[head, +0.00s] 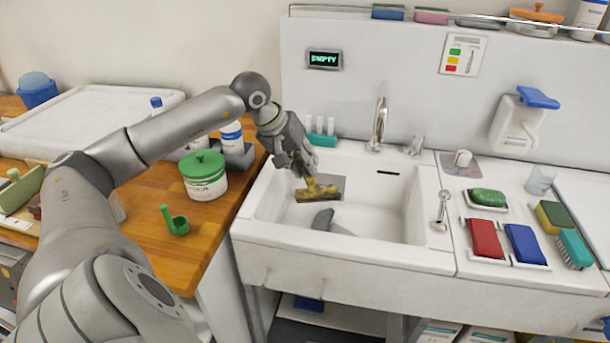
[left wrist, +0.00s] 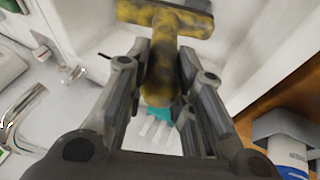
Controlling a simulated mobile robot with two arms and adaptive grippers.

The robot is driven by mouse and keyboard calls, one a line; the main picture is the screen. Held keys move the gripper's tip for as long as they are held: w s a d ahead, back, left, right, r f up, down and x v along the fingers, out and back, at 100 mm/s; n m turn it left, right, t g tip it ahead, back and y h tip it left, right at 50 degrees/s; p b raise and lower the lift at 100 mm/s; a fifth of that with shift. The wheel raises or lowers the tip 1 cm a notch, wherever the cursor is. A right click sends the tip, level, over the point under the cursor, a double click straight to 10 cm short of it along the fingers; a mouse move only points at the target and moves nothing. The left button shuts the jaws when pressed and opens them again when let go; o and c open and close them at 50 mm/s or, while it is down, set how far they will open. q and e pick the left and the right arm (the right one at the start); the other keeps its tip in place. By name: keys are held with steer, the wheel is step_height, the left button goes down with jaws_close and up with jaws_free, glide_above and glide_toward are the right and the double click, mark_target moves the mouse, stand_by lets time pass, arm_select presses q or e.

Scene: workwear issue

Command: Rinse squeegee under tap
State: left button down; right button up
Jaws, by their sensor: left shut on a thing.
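The squeegee (head: 317,191) is yellow with dark blotches and hangs over the left part of the white sink (head: 419,215). My left gripper (head: 302,167) is shut on its handle. The left wrist view shows the handle (left wrist: 161,75) between the fingers (left wrist: 162,95), with the crosspiece beyond them. The tap (head: 379,125) stands at the back of the sink, to the right of the squeegee and apart from it. In the left wrist view the tap (left wrist: 25,103) is at the left edge. No water stream is visible. My right gripper is out of view.
A dark grey object (head: 322,219) lies in the basin. A teal rack with white tubes (head: 321,138) stands behind the sink. A green-lidded tub (head: 203,177) and a green scoop (head: 176,222) are on the wooden counter. Sponges and brushes lie right of the sink.

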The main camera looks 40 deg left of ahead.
arm_select(q)
steer(key=shift+w+f+b, duration=0.1)
steer(key=shift+f+b, duration=0.2)
steer(key=shift+f, duration=0.65)
steer(key=shift+w+f, duration=0.2)
steer(key=shift+f, duration=0.1)
steer(key=shift+w, duration=0.2)
steer(key=w+d+f+p, duration=0.1)
steer(key=w+d+p, duration=0.1)
steer(key=w, duration=0.4)
steer(key=w+d+f+p, duration=0.1)
steer(key=w+d+p, duration=0.1)
steer(key=w, duration=0.5)
steer(key=shift+f+p, duration=0.4)
steer(key=shift+p, duration=0.05)
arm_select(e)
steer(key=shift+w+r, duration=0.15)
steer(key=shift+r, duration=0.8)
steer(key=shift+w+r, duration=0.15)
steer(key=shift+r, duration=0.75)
